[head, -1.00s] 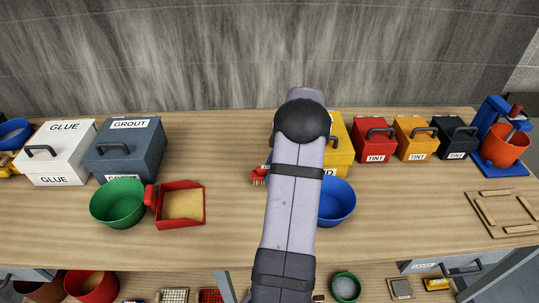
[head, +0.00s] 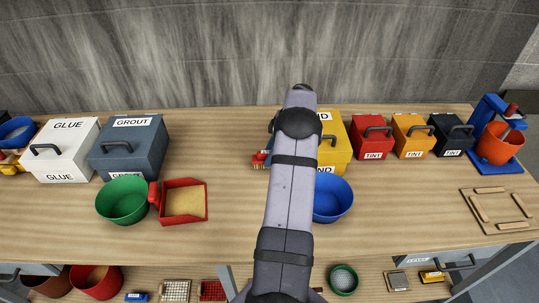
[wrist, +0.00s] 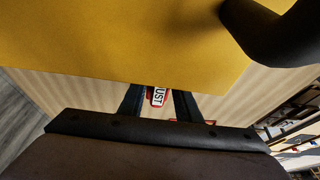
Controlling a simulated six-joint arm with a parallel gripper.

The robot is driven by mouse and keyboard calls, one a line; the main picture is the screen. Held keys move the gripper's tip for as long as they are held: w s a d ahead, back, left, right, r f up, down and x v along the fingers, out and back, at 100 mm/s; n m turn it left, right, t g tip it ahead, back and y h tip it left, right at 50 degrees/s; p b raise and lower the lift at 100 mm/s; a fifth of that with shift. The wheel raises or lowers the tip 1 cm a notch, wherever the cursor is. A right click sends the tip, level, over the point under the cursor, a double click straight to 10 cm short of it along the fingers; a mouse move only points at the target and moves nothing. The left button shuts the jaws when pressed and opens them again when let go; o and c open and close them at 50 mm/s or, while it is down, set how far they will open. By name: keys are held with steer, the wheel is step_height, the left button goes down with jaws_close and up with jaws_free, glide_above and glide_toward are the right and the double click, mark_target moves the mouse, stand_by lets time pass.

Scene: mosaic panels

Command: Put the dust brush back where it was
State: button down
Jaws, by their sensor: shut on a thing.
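The dust brush shows in the wrist view as a small red piece with a white label (wrist: 158,97) reading "UST". My gripper (wrist: 157,92) is shut on it, one dark finger on each side. In the head view my arm hides the gripper. A small red and blue part of what looks like the brush (head: 260,160) sticks out left of my arm. The yellow box (head: 340,148), its label ending in "ND", stands just right of my arm. Its yellow surface (wrist: 120,45) fills the top of the wrist view. I cannot tell whether the brush touches the bench.
A blue bowl (head: 332,198) stands in front of the yellow box, partly behind my arm. A red scoop of sand (head: 205,215), a green bowl (head: 122,216) and the grout box (head: 128,152) stand left. Bare bench (head: 222,150) lies between grout box and brush.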

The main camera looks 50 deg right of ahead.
steer(key=shift+s+a+f, duration=0.1)
steer(key=shift+f, duration=0.55)
steer(key=shift+f, duration=0.1)
steer(key=shift+f, duration=0.1)
steer(key=c, duration=1.3)
jaws_free()
steer(key=shift+r+p, duration=0.3)
steer(key=shift+s+d+r+b, duration=0.1)
steer(key=shift+d+r+b, duration=0.15)
steer(key=shift+b, duration=0.25)
steer(key=b+v, duration=0.3)
steer(key=v, duration=0.8)
steer(key=shift+b, duration=0.3)
